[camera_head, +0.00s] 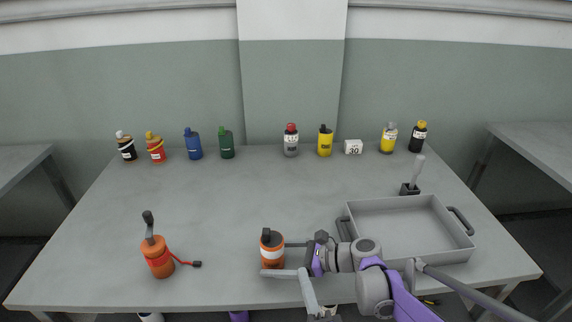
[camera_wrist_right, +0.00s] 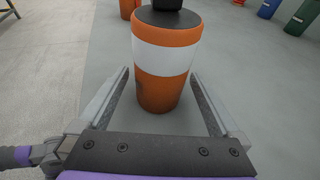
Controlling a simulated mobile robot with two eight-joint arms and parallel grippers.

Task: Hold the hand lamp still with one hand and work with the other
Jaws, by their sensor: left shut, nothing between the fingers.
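A grey tray (camera_head: 372,205) with handles stands at the right, partly behind my right arm. A brush-like tool in a dark holder (camera_head: 410,188) stands behind it. Several bottles and a white "30" block (camera_head: 353,147) line the back edge. The table's left middle is clear.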

